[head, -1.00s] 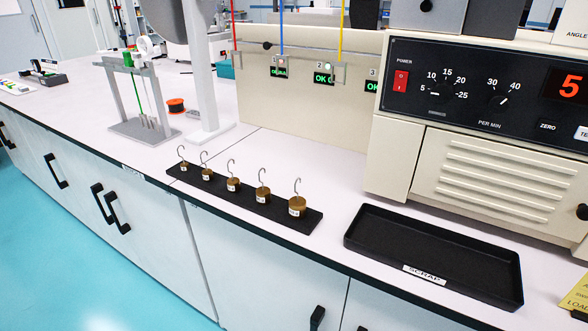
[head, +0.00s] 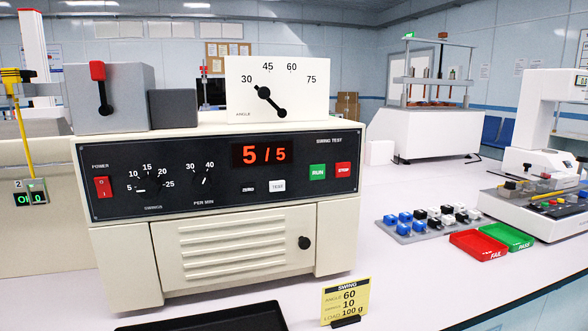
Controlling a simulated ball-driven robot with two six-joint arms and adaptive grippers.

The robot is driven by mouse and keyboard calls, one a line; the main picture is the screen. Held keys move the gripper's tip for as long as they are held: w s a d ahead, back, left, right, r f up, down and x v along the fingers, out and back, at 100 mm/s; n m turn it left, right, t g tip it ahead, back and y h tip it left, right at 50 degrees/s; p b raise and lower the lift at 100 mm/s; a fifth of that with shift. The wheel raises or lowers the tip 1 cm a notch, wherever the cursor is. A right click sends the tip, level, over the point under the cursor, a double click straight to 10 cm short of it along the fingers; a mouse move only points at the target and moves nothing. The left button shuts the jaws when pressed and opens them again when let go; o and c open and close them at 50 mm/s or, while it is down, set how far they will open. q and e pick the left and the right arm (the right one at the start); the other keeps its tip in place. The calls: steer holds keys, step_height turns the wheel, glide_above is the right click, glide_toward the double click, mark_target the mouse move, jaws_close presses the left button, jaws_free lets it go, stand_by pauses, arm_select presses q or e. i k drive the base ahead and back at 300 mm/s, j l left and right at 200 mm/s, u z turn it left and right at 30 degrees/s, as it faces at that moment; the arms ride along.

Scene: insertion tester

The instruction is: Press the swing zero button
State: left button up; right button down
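The swing tester (head: 130,250) is a cream box with a dark control panel, at the left and middle of the head view. Its small black ZERO button (head: 248,188) sits under the red display (head: 262,153), which reads 5 / 5. The white TEST button (head: 278,186) is just right of it. A green RUN button (head: 318,172) and a red STOP button (head: 343,170) are farther right. Neither of my grippers shows in the view.
A yellow swing card (head: 345,302) reading angle 60, swings 10, load 100 g stands in front of the tester. A black tray (head: 215,320) lies at the bottom edge. Red (head: 478,244) and green (head: 508,236) bins stand at right. The bench between card and bins is clear.

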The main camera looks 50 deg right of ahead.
mark_target(245, 189)
steer(key=l+z, duration=0.1)
steer(key=z, duration=1)
